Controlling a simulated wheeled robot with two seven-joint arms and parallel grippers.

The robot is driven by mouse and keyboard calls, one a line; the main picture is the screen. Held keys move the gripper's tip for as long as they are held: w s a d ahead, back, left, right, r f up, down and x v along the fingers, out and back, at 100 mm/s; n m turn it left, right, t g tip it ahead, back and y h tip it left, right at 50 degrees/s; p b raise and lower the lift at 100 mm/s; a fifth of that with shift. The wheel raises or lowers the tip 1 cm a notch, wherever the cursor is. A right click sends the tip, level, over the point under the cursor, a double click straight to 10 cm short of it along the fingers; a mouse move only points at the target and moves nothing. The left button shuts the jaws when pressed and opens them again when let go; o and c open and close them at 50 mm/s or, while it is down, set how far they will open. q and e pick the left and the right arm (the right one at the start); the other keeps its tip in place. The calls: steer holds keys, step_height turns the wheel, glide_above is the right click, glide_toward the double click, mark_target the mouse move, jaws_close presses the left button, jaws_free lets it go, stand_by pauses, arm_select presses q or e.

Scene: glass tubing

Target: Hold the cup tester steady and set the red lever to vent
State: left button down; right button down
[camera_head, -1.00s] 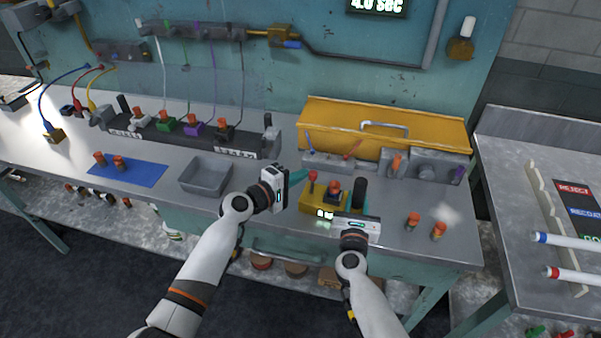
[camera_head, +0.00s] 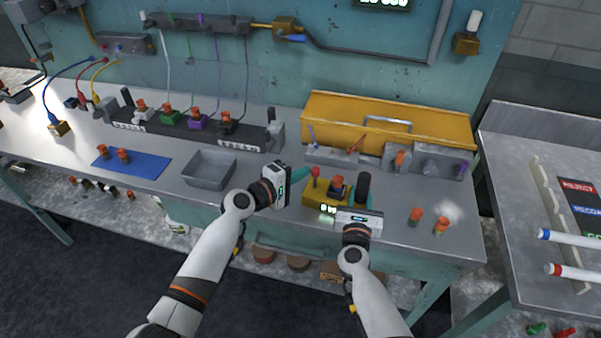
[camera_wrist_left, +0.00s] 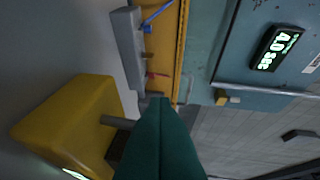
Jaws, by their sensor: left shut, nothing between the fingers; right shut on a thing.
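The yellow cup tester (camera_head: 314,196) stands at the front of the bench, with an orange-and-dark piece (camera_head: 338,184) on top and a lit display on its front. Its red lever (camera_head: 315,171) stands up at its left side. My left gripper (camera_head: 301,174) is shut and empty, its teal fingertips close to the lever's left side; contact is unclear. The left wrist view shows the shut teal fingers (camera_wrist_left: 162,135) beside the tester (camera_wrist_left: 75,120) and a grey lever stem (camera_wrist_left: 117,122); the lever's red knob is hidden. My right gripper (camera_head: 361,205) is shut at the tester's black upright handle (camera_head: 363,184).
A grey tray (camera_head: 209,168) and blue mat (camera_head: 131,163) with orange-topped parts lie left. Two orange-topped parts (camera_head: 441,225) stand right of my right gripper. A yellow box (camera_head: 388,120) and grey fixtures stand behind. A side table (camera_head: 510,180) is at right.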

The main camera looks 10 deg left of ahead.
arm_select(q)
steer(key=shift+s+d+f, duration=0.1)
steer(key=shift+d+f, duration=0.05)
steer(key=shift+d, duration=0.1)
stand_by(0.5)
steer(key=w+a, duration=0.2)
steer(key=w, duration=0.1)
steer(key=shift+w+a, duration=0.3)
steer(key=shift+a, duration=0.1)
steer(key=f+v, duration=0.1)
steer(key=v, duration=0.8)
steer(key=shift+s+a, duration=0.25)
steer(key=shift+s, duration=0.15)
steer(key=c, duration=2.2)
jaws_free()
steer(key=shift+r, duration=0.1)
